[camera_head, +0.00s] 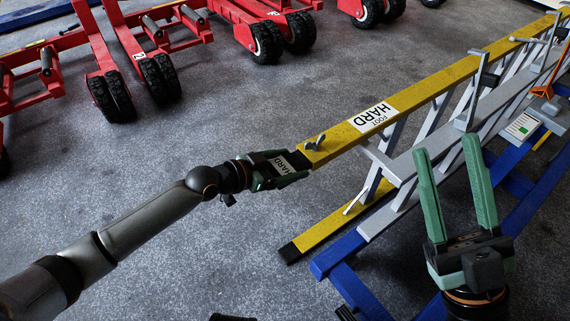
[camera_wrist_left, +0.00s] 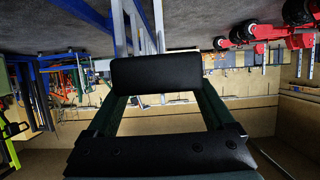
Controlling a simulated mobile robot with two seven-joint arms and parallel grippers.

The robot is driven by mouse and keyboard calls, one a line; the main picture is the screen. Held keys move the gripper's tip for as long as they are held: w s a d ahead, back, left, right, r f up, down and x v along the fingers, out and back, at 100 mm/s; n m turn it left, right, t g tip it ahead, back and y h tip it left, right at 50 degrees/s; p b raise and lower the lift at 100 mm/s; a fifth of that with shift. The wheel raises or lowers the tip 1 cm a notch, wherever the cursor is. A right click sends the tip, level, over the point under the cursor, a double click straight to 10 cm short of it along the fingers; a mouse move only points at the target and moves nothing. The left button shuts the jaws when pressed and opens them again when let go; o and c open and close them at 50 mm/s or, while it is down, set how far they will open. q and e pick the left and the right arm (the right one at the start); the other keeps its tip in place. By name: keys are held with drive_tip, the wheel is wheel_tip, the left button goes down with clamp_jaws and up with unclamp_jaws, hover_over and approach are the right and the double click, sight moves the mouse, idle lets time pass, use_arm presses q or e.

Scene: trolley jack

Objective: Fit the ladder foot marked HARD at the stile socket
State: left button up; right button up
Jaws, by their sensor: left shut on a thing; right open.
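The yellow ladder stile (camera_head: 440,84) runs from the upper right towards the middle and bears a white "FOOT HARD" label (camera_head: 374,116). A wing-shaped fastener (camera_head: 315,142) stands near its end. My left gripper (camera_head: 284,171) is shut on the dark ladder foot with a HARD label (camera_head: 281,165), right at that stile end. I cannot tell whether the foot is inside the socket or only against it. In the left wrist view, the black foot (camera_wrist_left: 153,75) lies across between the green fingers. My right gripper (camera_head: 446,145) is open and empty, in front of the ladder.
A second yellow stile (camera_head: 335,224) with a black end lies lower. Blue supports (camera_head: 340,252) carry the ladder. An orange tool (camera_head: 545,88) and a label card (camera_head: 522,126) are at the right. Red wheeled jacks (camera_head: 264,30) stand behind. The floor between is clear.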

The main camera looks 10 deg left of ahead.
use_arm(q)
drive_tip(key=shift+w+d, duration=0.65)
drive_tip(key=shift+w, duration=0.05)
use_arm(e)
drive_tip(key=shift+f, duration=0.2)
use_arm(q)
drive_tip(key=o, duration=1.2)
drive_tip(key=shift+o, duration=0.2)
drive_tip(key=p+v, duration=0.3)
drive_tip(key=v, duration=0.9)
drive_tip(key=shift+s+a+p, duration=0.15)
drive_tip(key=shift+s+p, duration=0.1)
drive_tip(key=shift+p, duration=0.15)
use_arm(e)
drive_tip(key=shift+n, duration=0.4)
drive_tip(key=shift+d+r, duration=0.2)
drive_tip(key=shift+r, duration=1.9)
